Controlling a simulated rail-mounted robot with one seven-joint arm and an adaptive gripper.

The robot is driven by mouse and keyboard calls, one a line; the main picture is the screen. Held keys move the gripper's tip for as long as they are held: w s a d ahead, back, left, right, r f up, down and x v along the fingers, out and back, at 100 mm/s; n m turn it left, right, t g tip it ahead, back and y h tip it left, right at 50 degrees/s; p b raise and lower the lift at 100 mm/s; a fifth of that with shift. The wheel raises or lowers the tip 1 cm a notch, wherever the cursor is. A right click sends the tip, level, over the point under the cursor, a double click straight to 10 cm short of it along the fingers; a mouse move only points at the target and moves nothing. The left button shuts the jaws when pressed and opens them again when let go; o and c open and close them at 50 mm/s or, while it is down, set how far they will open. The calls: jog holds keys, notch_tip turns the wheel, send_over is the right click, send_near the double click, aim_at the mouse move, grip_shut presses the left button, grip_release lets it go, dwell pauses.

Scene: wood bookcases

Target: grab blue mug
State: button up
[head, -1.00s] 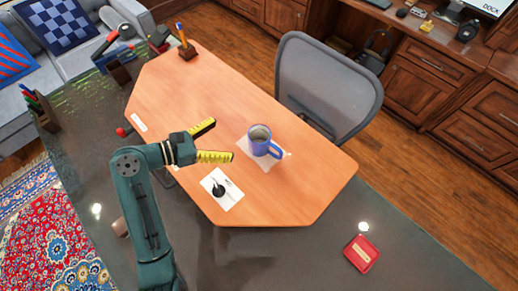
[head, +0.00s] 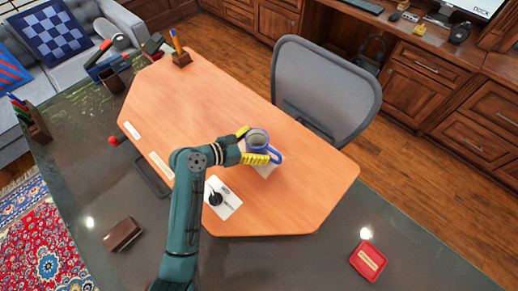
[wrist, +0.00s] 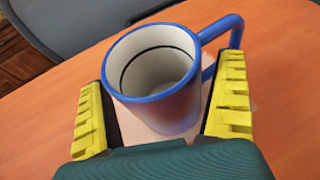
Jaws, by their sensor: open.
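The blue mug (head: 258,140) stands upright on a pale napkin (head: 266,170) on the orange wooden desk top. It is white inside, and its handle points right in the head view. My gripper (head: 249,146) is open, with its yellow fingers on either side of the mug. In the wrist view the mug (wrist: 158,75) sits between the two fingers of my gripper (wrist: 162,120), with its handle at the upper right beyond the right finger. Small gaps seem to show at the fingers, but I cannot tell whether either one touches the mug.
A white card with a black item (head: 221,198) lies left of the mug, close to my arm. A grey chair (head: 325,88) stands behind the desk. A pen holder (head: 180,58) is at the far corner. A red box (head: 368,261) lies at the lower right. The desk's right side is clear.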

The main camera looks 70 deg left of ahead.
jog(key=shift+w+a+f, duration=0.1)
jog(key=shift+w, duration=0.2)
jog(key=shift+s, duration=0.1)
jog(key=c, duration=1.2)
jog(key=shift+r, duration=0.2)
jog(key=shift+c, duration=0.2)
